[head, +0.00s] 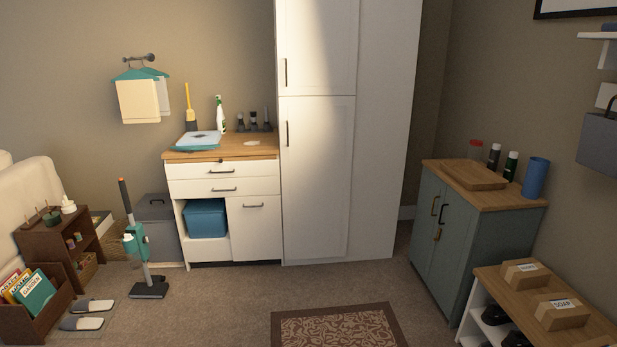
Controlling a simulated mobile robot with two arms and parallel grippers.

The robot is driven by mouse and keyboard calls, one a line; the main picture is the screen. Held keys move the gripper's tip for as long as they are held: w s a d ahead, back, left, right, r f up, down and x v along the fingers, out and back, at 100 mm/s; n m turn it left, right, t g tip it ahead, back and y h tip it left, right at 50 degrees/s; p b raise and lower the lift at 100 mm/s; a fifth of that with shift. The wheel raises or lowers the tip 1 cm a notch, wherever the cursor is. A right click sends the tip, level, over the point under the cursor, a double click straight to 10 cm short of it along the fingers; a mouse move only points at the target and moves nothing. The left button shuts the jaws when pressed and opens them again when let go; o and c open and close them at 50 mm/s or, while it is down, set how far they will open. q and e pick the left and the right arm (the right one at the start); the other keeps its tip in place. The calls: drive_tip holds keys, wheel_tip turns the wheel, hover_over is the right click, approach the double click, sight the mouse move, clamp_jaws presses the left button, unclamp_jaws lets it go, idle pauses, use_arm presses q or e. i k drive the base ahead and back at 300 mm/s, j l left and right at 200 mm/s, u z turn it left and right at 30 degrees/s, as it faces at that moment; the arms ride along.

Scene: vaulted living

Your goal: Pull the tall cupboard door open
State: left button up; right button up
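The tall white cupboard (385,150) stands against the back wall, right of centre. Its front has an upper door (318,45) and a long lower door (318,180), and both look closed. The upper door has a dark vertical handle (285,72) near its lower left edge. The lower door has a similar handle (287,133) near its upper left edge. Neither of my grippers shows in the head view.
A white counter unit (255,228) adjoins the cupboard's left side. A blue-grey cabinet (440,230) and a low shoe bench (560,300) line the right. A patterned rug (340,330) lies on clear floor in front. A vacuum (145,265) and slippers (82,323) are at left.

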sight(317, 132)
drive_tip(key=i+l, duration=0.1)
drive_tip(key=i, duration=2.2)
drive_tip(key=j+u, duration=0.05)
drive_tip(key=j, duration=0.05)
